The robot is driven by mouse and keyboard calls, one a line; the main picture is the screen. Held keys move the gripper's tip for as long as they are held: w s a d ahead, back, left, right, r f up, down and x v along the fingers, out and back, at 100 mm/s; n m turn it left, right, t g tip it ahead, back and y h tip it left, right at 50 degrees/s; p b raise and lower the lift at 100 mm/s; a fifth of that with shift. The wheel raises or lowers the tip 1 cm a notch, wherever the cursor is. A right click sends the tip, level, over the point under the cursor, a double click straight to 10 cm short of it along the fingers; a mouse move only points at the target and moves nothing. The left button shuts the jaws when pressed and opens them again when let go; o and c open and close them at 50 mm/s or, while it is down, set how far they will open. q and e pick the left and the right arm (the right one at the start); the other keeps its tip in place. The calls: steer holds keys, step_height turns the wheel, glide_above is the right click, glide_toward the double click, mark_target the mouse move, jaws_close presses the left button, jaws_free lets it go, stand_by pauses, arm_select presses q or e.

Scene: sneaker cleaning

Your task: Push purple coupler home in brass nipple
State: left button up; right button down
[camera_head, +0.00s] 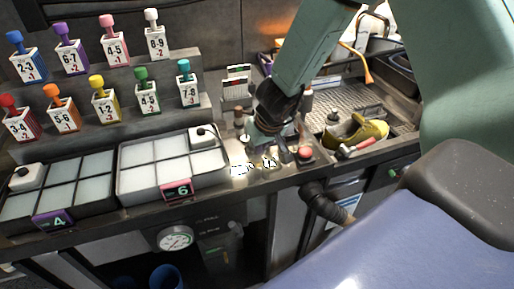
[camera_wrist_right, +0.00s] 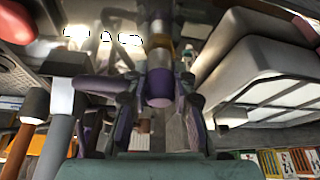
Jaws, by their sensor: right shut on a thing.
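In the right wrist view, the purple coupler (camera_wrist_right: 160,90) sits between the fingers of my right gripper (camera_wrist_right: 162,108), which is shut on it. A brass-coloured ring, the nipple (camera_wrist_right: 160,42), is in line just beyond the coupler. I cannot tell whether the two touch or how far one is inside the other. In the head view, my right gripper (camera_head: 272,147) is low over the bench, right of the tray marked 6. The coupler and nipple are too small and hidden there to make out. My left gripper is not in view.
Two compartment trays, marked 4 (camera_head: 53,221) and 6 (camera_head: 177,190), stand left of the gripper. Coloured numbered bottles (camera_head: 105,105) stand on steps behind. A red knob (camera_head: 305,153) is close on the right.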

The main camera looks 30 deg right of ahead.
steer(key=shift+f, duration=0.25)
steer(key=c, duration=1)
jaws_free()
steer(key=shift+r, duration=0.1)
steer(key=shift+c, duration=0.2)
steer(key=shift+r, duration=0.1)
steer(key=v, duration=1.1)
steer(key=shift+s+r, duration=0.25)
steer(key=shift+r, duration=0.1)
steer(key=s+f+h, duration=0.1)
steer(key=s+f, duration=0.1)
steer(key=f, duration=0.1)
steer(key=s+d+f+g, duration=0.1)
steer(key=s+f, duration=0.1)
steer(key=f, duration=0.2)
steer(key=s+d+f+g+h, duration=0.1)
steer(key=s+f, duration=0.2)
steer(key=f, duration=0.1)
steer(key=shift+h, duration=0.3)
steer(key=s+a+f+g+y, duration=0.1)
steer(key=s+a+f+y, duration=0.1)
steer(key=s+a+f, duration=0.5)
steer(key=s+a+f+g+y, duration=0.1)
steer(key=s+a+f+g, duration=0.15)
steer(key=s+f, duration=0.9)
step_height(320, 180, down, 10)
steer(key=s+t+b, duration=0.1)
steer(key=s+b, duration=0.1)
steer(key=b, duration=1.1)
steer(key=shift+a, duration=0.2)
